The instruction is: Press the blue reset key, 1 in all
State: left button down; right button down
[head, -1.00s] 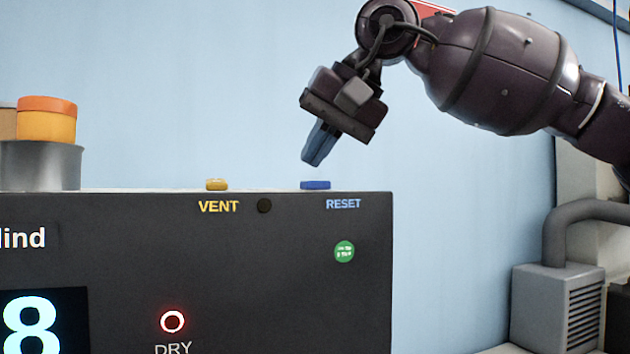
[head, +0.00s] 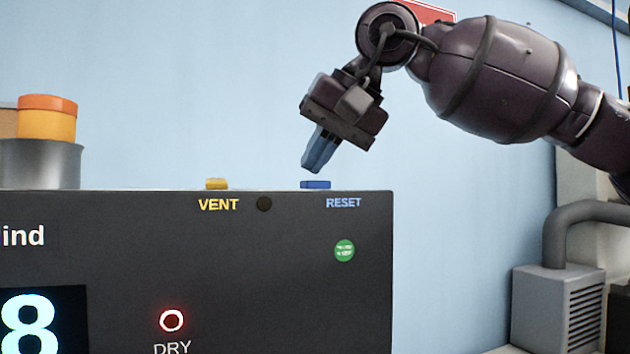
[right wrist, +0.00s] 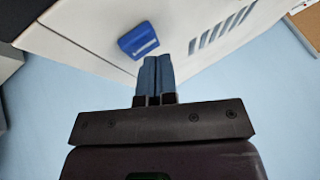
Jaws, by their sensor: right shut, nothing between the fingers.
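The blue reset key (head: 316,185) sits on top of the dark machine (head: 330,290), above the word RESET. In the right wrist view the blue key (right wrist: 138,40) lies on a white top surface, just beyond and left of the fingertips. My right gripper (head: 314,170) is shut and empty, tilted downward. Its blue fingertips are a little above the key, with a small gap in the head view. The right wrist view shows the two fingers (right wrist: 155,62) together. My left gripper is not in view.
A yellow vent key (head: 217,184) stands left of the blue key on the same top. A metal container (head: 40,165) with an orange lid-like piece (head: 47,118) is at the far left. A red ring light (head: 172,321) marked DRY glows on the front. The air above the machine is clear.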

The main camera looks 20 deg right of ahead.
jog(key=shift+f, duration=0.4)
dwell(0.3)
jog(key=shift+r, duration=0.1)
jog(key=shift+r+p, duration=0.55)
jog(key=shift+r, duration=0.25)
notch_tip(320, 180, up, 5)
jog(key=p, duration=0.4)
dwell(0.4)
dwell(0.5)
